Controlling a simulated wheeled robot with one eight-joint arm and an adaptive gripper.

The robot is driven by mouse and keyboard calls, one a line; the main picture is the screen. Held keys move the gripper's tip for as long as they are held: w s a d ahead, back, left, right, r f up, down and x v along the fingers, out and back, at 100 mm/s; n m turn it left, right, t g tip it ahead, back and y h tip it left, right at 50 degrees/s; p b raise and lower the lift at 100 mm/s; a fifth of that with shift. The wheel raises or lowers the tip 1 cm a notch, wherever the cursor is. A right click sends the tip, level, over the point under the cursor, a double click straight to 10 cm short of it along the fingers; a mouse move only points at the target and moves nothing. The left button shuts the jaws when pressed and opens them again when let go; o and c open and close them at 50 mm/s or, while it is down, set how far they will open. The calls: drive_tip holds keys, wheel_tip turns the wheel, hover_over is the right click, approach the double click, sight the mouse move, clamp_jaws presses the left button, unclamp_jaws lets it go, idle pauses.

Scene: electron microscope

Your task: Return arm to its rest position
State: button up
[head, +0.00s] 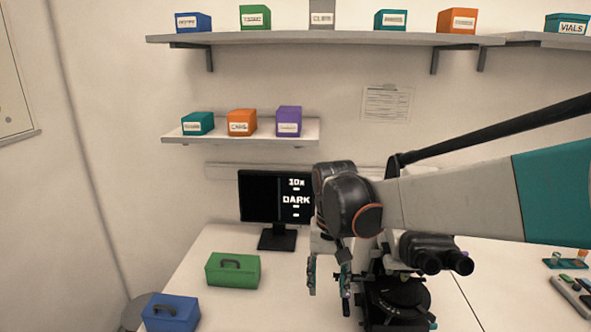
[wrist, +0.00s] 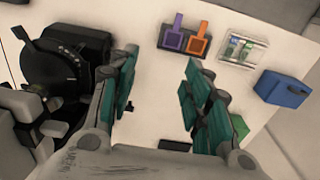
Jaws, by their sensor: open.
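My arm reaches in from the right in the head view, with its wrist bent down in front of the monitor. My gripper (head: 328,283) hangs with fingers pointing down, just left of the black and white microscope (head: 436,252). In the wrist view the two teal-padded fingers of my gripper (wrist: 161,62) are wide apart with nothing between them. The microscope's round dark stage (wrist: 52,73) lies left of the fingers in that view. My arm hides part of the microscope in the head view.
A green case (head: 232,270) and a blue case (head: 171,313) stand on the bench at left. The monitor (head: 274,202) reads "10x" and "DARK". Purple (wrist: 172,40) and orange (wrist: 197,41) items and a clear box (wrist: 242,48) lie beyond the fingers. Shelves (head: 320,38) hold labelled boxes.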

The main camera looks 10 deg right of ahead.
drive_tip(key=s+r+n+t, duration=0.3)
drive_tip(key=s+t, duration=0.4)
drive_tip(key=s, duration=0.8)
drive_tip(key=shift+s+a+n, duration=0.2)
drive_tip(key=shift+n, duration=0.1)
drive_tip(key=shift+c, duration=0.4)
idle(0.5)
